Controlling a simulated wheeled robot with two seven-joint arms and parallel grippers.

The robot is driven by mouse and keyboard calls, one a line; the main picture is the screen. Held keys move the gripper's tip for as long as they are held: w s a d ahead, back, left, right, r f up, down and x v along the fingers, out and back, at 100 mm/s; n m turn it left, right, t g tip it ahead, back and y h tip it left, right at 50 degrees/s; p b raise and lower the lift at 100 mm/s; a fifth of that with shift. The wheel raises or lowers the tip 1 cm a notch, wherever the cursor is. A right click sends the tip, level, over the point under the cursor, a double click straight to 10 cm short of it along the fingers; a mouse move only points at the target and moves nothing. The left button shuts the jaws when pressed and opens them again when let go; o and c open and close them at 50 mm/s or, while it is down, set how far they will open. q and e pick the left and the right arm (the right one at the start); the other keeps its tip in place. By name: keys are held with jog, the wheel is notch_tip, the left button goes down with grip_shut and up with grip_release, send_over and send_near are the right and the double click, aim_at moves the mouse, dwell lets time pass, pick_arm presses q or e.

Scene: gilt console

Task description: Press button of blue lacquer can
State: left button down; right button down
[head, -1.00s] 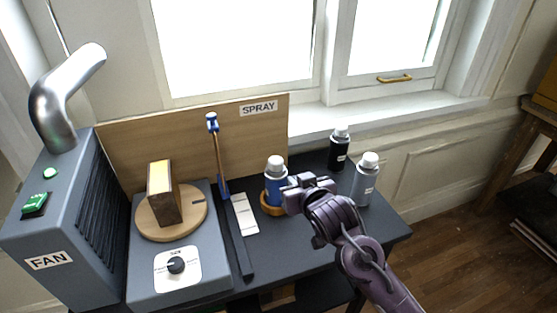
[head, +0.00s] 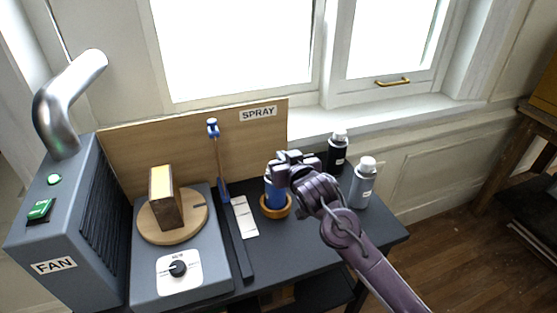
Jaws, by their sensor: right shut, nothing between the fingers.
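The blue lacquer can (head: 273,195) stands upright in a round tan ring holder (head: 277,212) on the dark table. Its white top, where the button would be, is hidden behind my right gripper. My right gripper (head: 280,166) is shut and empty, directly over the can's top in the picture. I cannot tell whether it touches the can. My left gripper is not in view.
A black can (head: 337,153) and a grey can (head: 362,185) stand to the right. A turntable (head: 195,219) with a block (head: 166,199) and a fan box (head: 50,255) stand left. An upright rod (head: 217,160) stands near the can; a SPRAY board (head: 130,140) is behind.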

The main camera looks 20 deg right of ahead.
jog(key=w+f+p, duration=0.2)
jog(key=w+f, duration=0.1)
jog(key=w, duration=0.1)
jog(key=shift+a+f, duration=0.1)
jog(key=shift+f, duration=0.25)
jog(key=shift+s+f, duration=0.1)
jog(key=shift+f, duration=0.5)
